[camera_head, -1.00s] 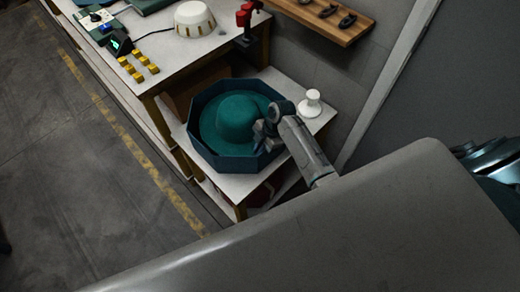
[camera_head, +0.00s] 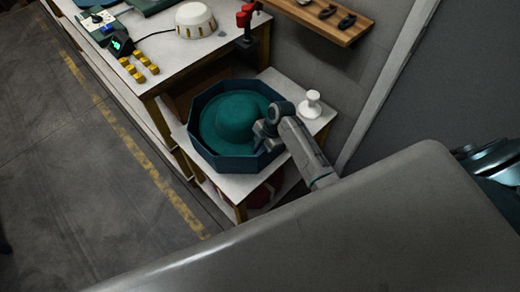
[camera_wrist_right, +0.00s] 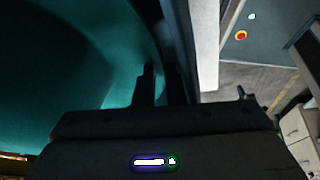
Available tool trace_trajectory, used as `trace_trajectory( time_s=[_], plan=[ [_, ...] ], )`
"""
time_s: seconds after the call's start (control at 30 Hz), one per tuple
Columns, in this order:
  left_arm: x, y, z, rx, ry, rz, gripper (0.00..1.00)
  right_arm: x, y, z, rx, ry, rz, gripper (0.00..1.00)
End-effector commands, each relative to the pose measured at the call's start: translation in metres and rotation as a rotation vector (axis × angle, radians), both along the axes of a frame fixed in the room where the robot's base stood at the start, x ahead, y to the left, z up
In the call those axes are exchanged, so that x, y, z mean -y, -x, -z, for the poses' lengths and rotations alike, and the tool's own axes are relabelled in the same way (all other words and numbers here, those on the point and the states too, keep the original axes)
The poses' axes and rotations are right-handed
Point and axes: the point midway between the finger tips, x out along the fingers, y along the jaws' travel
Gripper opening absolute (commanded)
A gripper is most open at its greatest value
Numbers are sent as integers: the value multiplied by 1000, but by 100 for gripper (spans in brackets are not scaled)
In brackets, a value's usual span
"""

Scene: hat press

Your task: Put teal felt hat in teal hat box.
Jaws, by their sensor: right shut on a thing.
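The teal felt hat (camera_head: 235,117) sits inside the walls of the teal hat box (camera_head: 246,163), an open octagonal box on a low white shelf, crown up. Whether the hat rests on the box floor cannot be told. My right gripper (camera_head: 263,133) is at the box's right side, shut on the hat's brim. In the right wrist view the hat (camera_wrist_right: 50,65) fills the left part, and the fingers (camera_wrist_right: 160,85) are at its brim, next to the dark box wall. My left gripper is not in view.
A white knob-shaped stand (camera_head: 312,103) is on the shelf (camera_head: 322,122) right of the box. The workbench (camera_head: 175,65) behind holds a white ribbed dome (camera_head: 195,20), a red-handled tool (camera_head: 245,20) and yellow blocks (camera_head: 139,68). A wooden rack (camera_head: 320,18) is on the wall.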

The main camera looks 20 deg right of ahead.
Motion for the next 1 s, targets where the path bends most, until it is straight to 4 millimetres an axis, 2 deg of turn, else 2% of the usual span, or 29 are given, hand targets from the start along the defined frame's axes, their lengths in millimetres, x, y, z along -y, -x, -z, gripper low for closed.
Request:
trace_trajectory(
  time_s=[0.03,0.2,0.23,0.33,0.63,0.77,1.0],
  plan=[
    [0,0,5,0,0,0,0,-5,17,25,-43,-9,1,0],
    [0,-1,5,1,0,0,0,-5,17,25,-42,-8,2,0],
    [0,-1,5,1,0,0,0,-5,17,25,-42,-8,2,12],
    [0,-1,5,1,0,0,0,-5,17,25,-42,-8,2,31],
    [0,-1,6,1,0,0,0,-3,17,22,-41,-8,1,33],
    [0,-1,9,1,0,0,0,3,17,8,-35,-5,1,34],
    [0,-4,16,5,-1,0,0,21,16,-46,-7,2,0,35]
  ],
)
